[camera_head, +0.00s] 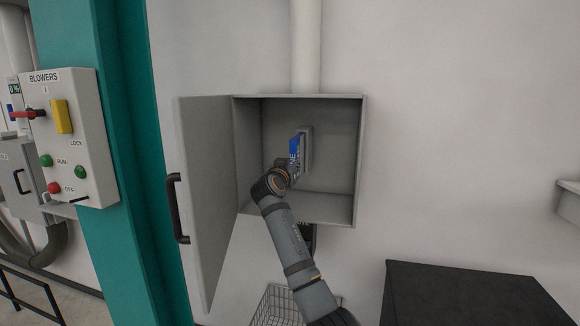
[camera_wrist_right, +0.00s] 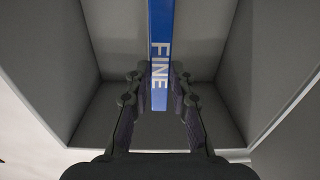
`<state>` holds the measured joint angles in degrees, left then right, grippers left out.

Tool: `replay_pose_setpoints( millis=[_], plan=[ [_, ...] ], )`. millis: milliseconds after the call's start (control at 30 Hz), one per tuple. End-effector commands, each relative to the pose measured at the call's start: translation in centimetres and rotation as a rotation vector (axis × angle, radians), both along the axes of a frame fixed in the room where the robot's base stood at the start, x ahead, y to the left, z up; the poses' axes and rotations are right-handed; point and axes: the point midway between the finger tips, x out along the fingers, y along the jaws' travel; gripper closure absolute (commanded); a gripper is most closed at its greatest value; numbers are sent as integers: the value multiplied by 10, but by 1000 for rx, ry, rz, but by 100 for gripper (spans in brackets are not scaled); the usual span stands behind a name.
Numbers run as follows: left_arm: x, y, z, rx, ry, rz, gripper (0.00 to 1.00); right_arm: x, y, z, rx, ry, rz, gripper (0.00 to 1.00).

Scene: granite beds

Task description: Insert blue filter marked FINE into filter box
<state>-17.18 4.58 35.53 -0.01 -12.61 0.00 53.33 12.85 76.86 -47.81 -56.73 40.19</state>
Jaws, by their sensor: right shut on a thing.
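The grey filter box (camera_head: 342,180) is on the wall with its door (camera_head: 205,190) open to the left. My right gripper (camera_head: 295,173) reaches into the box from below. In the right wrist view its two fingers (camera_wrist_right: 157,78) are shut on the blue edge of the filter marked FINE (camera_wrist_right: 160,22). The filter also shows in the head view as a blue upright strip (camera_head: 295,146) inside the box, in front of a pale grey upright part (camera_head: 307,148) at the back wall. Whether they touch I cannot tell. My left gripper is out of view.
The door's dark handle (camera_head: 176,208) faces left. A wire basket (camera_head: 275,306) stands below the box, and a dark block (camera_head: 465,298) is at lower right. A BLOWERS control panel (camera_head: 65,140) is at left beside a teal column (camera_head: 130,150).

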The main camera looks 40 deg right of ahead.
Motion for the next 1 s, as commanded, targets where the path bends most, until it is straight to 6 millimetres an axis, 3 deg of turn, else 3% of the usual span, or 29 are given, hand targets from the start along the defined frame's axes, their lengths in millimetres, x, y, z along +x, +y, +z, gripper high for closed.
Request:
replay_pose_setpoints(
  millis=[1000],
  plan=[
    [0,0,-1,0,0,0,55,15,-17,1,-1,-1,-1,100]
  ],
)
